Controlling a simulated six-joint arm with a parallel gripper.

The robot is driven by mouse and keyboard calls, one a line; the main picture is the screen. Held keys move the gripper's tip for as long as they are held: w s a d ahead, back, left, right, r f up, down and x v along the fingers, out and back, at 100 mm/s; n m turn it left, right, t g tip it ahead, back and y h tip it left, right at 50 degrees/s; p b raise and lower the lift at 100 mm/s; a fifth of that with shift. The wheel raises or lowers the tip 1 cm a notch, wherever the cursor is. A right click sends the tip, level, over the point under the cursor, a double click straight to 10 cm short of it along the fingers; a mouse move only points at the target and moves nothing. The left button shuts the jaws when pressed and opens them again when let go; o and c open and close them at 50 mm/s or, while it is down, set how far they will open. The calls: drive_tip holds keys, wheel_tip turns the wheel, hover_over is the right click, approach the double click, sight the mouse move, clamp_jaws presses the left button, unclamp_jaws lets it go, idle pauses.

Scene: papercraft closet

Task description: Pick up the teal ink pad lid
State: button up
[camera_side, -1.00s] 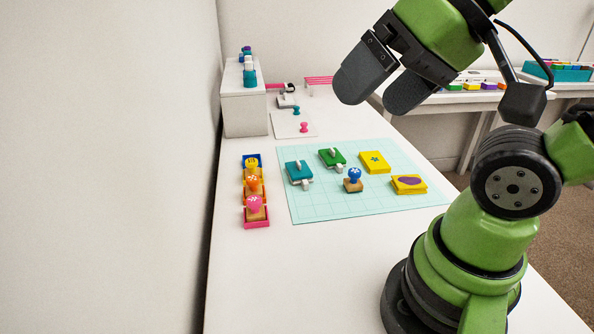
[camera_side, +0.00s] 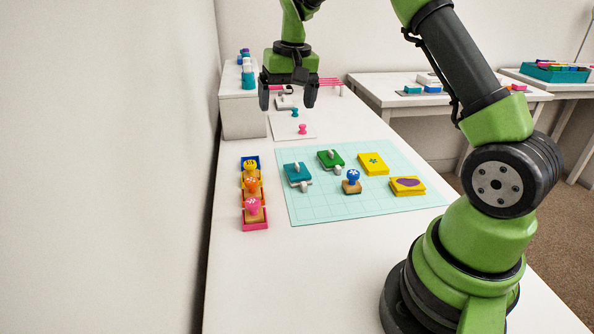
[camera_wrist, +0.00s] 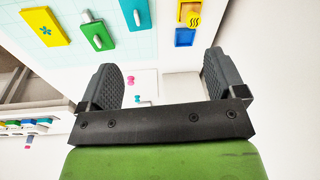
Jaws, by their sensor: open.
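The teal ink pad lid (camera_side: 296,172) lies flat on the light teal grid mat (camera_side: 330,211), near its left side, with a pale knob on top. It also shows at the top of the wrist view (camera_wrist: 136,13), partly cut off by the frame edge. My gripper (camera_side: 289,106) is open and empty, pointing down, higher than the lid and behind it in the side view. In the wrist view its two fingers (camera_wrist: 165,72) stand wide apart with nothing between them, and the lid is off beyond them.
A green ink pad (camera_side: 330,160) sits just right of the teal one. A blue-knobbed stamp (camera_side: 352,182) and two yellow pads (camera_side: 373,163) are also on the mat. A row of stamps in trays (camera_side: 253,197) stands left of the mat. A white box (camera_side: 243,113) stands behind.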

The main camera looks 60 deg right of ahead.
drive_tip(key=m+g, duration=0.1)
drive_tip(key=g, duration=0.1)
hover_over(298, 166)
wheel_tip(298, 166, down, 10)
drive_tip(key=shift+r, duration=0.25)
wheel_tip(298, 166, down, 4)
drive_tip(key=shift+d+f, duration=0.1)
drive_tip(key=shift+f, duration=0.15)
wheel_tip(298, 166, down, 6)
drive_tip(key=shift+r, duration=0.1)
drive_tip(key=c, duration=1.1)
drive_tip(key=shift+o, duration=0.2)
wheel_tip(298, 166, up, 9)
drive_tip(key=shift+f, duration=0.15)
drive_tip(key=shift+s+a+f+t, duration=0.15)
drive_tip(key=shift+f+t, duration=0.05)
drive_tip(key=shift+f, duration=0.55)
drive_tip(key=shift+s+a+f+t, duration=0.1)
drive_tip(key=shift+f+t, duration=0.1)
drive_tip(key=shift+f, duration=0.55)
